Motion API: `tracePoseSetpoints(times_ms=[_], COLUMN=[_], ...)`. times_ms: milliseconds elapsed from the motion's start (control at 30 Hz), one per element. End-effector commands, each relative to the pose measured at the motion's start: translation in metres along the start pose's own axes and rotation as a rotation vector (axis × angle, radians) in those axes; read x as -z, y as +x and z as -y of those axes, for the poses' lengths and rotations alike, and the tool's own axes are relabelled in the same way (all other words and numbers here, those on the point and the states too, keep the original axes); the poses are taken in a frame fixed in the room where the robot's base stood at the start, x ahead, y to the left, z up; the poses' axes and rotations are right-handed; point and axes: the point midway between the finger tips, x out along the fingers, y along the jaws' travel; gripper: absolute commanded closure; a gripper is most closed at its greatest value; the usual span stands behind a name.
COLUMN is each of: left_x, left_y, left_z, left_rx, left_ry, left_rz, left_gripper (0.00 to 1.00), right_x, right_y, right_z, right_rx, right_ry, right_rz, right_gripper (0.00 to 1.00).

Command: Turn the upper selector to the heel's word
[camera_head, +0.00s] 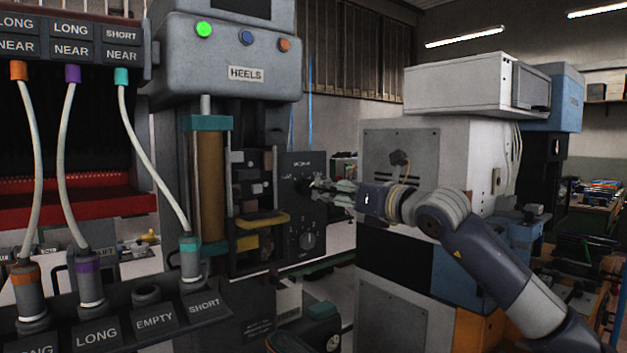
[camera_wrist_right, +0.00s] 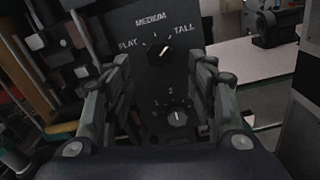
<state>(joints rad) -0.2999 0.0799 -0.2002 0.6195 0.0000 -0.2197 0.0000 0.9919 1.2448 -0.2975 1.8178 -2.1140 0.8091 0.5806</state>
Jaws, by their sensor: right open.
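The dark selector panel (camera_head: 302,215) is on the right side of the press. In the right wrist view the upper selector (camera_wrist_right: 160,52) is a black round knob with the words FLAT, MEDIUM and TALL around it. Its white mark points up and right, toward TALL. The lower selector (camera_wrist_right: 178,116) has a pale mark pointing about up, with small numbers around it. My right gripper (camera_head: 322,188) is in front of the upper selector, its fingers open on either side of it in the wrist view (camera_wrist_right: 165,75); contact is not visible. No heel is clearly identifiable. My left gripper is out of view.
The HEELS press (camera_head: 228,60) has a lit green lamp (camera_head: 204,30). A plug rack (camera_head: 115,318) with LONG, EMPTY and SHORT labels and hanging cables is at the left. A grey machine cabinet (camera_head: 400,150) stands behind my right arm.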

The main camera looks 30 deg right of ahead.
Motion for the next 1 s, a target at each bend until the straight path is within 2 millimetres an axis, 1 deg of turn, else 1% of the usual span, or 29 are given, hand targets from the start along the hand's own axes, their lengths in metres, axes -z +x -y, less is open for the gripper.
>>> tracePoseSetpoints(times_ms=[33,100,300,400,533,800,833,867,900,967,1000], left_x=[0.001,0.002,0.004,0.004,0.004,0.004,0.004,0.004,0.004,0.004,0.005], left_y=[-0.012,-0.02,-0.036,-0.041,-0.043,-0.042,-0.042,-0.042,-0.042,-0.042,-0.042], left_z=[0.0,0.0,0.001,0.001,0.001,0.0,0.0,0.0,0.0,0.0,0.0], left_rx=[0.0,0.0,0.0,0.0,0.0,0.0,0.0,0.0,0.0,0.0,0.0], left_ry=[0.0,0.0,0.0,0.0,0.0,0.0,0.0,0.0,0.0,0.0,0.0], left_rz=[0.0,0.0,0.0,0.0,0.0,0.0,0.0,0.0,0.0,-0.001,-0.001], left_gripper=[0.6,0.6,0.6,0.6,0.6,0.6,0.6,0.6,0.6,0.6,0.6], right_x=[-0.006,-0.006,-0.004,-0.003,-0.001,0.001,0.0,0.0,0.0,0.0,0.0], right_y=[0.011,0.024,0.056,0.066,0.073,0.075,0.075,0.075,0.075,0.075,0.075], right_z=[-0.002,-0.003,-0.001,-0.001,0.0,0.0,0.0,0.0,0.0,0.0,0.0], right_rx=[-0.002,-0.003,-0.001,-0.002,-0.001,-0.001,-0.001,-0.001,-0.001,-0.001,-0.001], right_ry=[0.006,0.005,0.004,0.003,0.002,0.001,0.001,0.001,0.001,0.001,0.002], right_rz=[-0.002,-0.002,-0.001,-0.001,-0.001,-0.001,-0.001,-0.001,-0.001,-0.001,-0.001], right_gripper=[0.48,0.48,0.48,0.48,0.48,0.48,0.5,0.57,0.66,0.8,0.89])
